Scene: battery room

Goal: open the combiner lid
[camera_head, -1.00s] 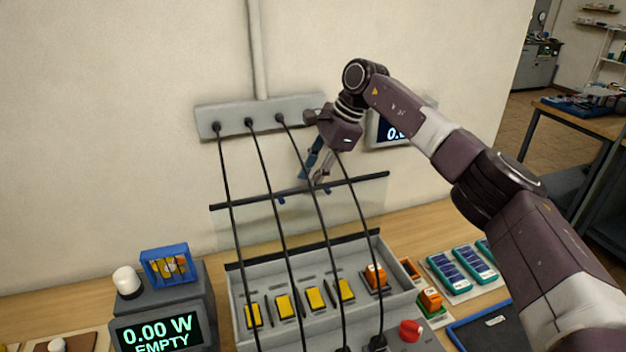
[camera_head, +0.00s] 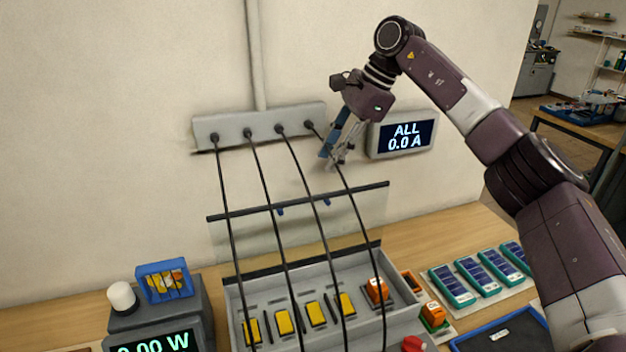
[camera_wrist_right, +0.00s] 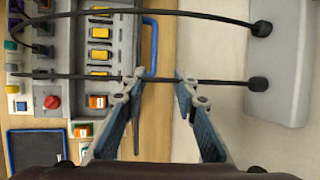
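The combiner box (camera_head: 236,312) stands open on the bench, with several yellow parts and an orange one showing inside. Its clear lid (camera_head: 250,210) stands upright behind the box, black edge on top, near the wall. Two small blue handle ends show below that edge; the blue handle (camera_wrist_right: 151,48) shows in the right wrist view. My right gripper (camera_head: 336,162) is above the lid, apart from it, near the cables by the wall. Its fingers are spread and empty in the right wrist view (camera_wrist_right: 158,88). My left gripper is out of view.
Black cables run from the grey wall strip (camera_head: 262,125) down across the lid and box. A wall display (camera_head: 403,136) reads ALL 0.0 A. A meter with a screen (camera_head: 155,343) stands left. Several blue panels (camera_head: 452,285) and a dark tray (camera_head: 500,336) lie right.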

